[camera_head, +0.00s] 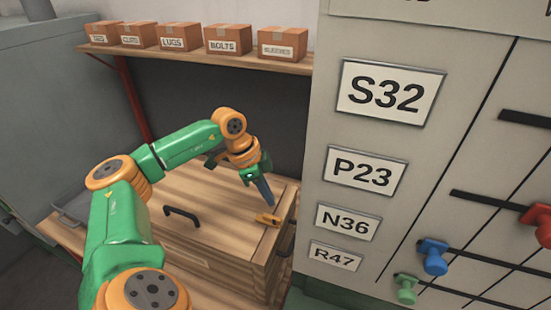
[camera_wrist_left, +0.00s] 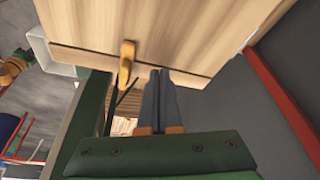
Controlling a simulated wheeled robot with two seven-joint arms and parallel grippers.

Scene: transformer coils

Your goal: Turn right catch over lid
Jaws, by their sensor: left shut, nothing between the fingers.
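A wooden box with a flat lid (camera_head: 220,200) stands on the bench, with a black handle (camera_head: 182,212) on the lid. A small orange-yellow catch (camera_head: 268,219) sits at the lid's right edge. My left gripper (camera_head: 268,198) points down just above the catch in the head view. Its dark fingers (camera_wrist_left: 161,74) are together and empty, to the right of the catch in the wrist view, with a small gap in the picture. Contact cannot be told. My right gripper is not in view.
A grey cabinet (camera_head: 320,120) with label plates and coloured knobs rises close to the box's right. A shelf (camera_head: 200,56) with several cardboard boxes hangs behind. A red post (camera_head: 135,100) stands at the back left.

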